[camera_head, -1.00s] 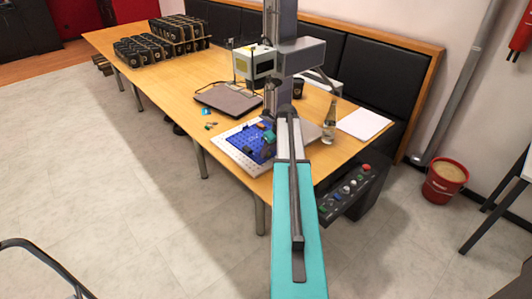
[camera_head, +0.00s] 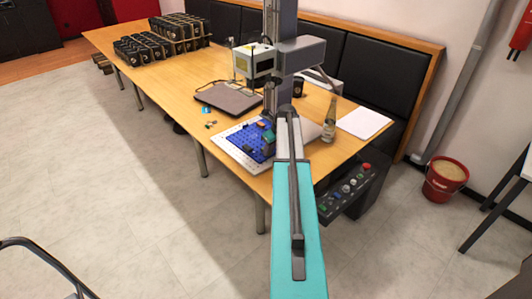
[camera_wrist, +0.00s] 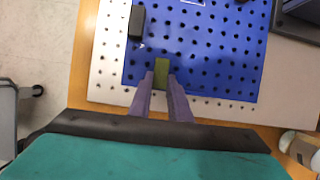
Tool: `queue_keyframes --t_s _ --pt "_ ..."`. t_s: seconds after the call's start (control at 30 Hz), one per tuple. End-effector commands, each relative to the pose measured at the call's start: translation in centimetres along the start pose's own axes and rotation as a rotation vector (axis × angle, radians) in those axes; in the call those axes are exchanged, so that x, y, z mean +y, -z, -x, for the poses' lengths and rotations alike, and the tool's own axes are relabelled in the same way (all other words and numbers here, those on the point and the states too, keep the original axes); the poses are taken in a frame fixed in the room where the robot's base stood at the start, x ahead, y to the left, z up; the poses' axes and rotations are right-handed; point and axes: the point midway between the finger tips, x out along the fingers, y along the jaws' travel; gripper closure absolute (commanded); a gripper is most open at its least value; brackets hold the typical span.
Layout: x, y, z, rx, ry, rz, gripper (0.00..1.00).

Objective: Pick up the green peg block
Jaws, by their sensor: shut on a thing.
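The green peg block (camera_wrist: 161,70) sits between the two fingertips of my gripper (camera_wrist: 160,81) in the wrist view. The fingers are shut on it. It is over the blue perforated board (camera_wrist: 205,55), near that board's front edge. I cannot tell from this view whether its underside touches the board. In the head view the blue board (camera_head: 243,140) is at the table's near edge, partly hidden by my arm, and I cannot make out the fingertips there.
A black block (camera_wrist: 137,22) is on the board's left side. A laptop (camera_head: 228,98), the laser marker's head (camera_head: 253,62), a bottle (camera_head: 329,120) and white paper (camera_head: 364,122) are on the table. A button panel (camera_head: 347,190) is at the front right.

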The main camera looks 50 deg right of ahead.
Motion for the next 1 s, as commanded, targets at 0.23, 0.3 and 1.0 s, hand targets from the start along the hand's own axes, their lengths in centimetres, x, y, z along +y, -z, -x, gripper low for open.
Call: queue_keyframes --t_s 0.23,0.3,1.0 --pt "0.0 0.0 0.1 0.0 0.0 0.0 1.0" --pt "0.0 -0.1 0.2 0.0 0.0 0.0 1.0" --pt "0.4 1.6 4.6 -0.001 0.001 -0.002 1.0"
